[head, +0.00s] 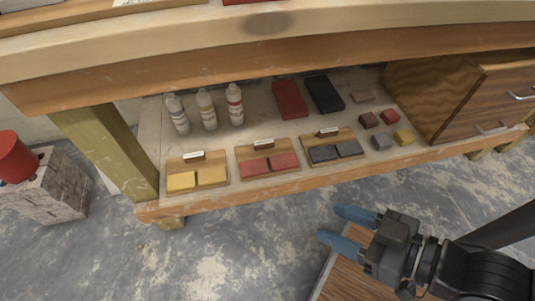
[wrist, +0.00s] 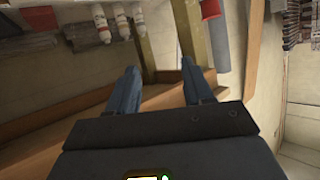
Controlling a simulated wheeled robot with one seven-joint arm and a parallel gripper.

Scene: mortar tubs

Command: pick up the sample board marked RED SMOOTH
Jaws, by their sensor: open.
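Three wooden sample boards lie in a row along the front of the low shelf in the head view. The middle one (head: 268,173) carries two red tiles and a small white label, too small to read. The left board (head: 205,185) has two yellow tiles, and the right board (head: 331,158) has two dark grey tiles. My gripper (head: 332,222) is open and empty, in front of the shelf, to the right of and lower in the picture than the red board. In the wrist view its blue fingers (wrist: 158,72) are spread with nothing between them. I cannot make out the sample boards there.
Three bottles (head: 207,110) stand behind the boards. A red block (head: 290,99), a black block (head: 324,94) and several small blocks (head: 383,142) lie farther back and right. The bench top (head: 250,62) overhangs the shelf. A wooden leg (head: 110,150) and drawer cabinet (head: 455,95) flank it.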

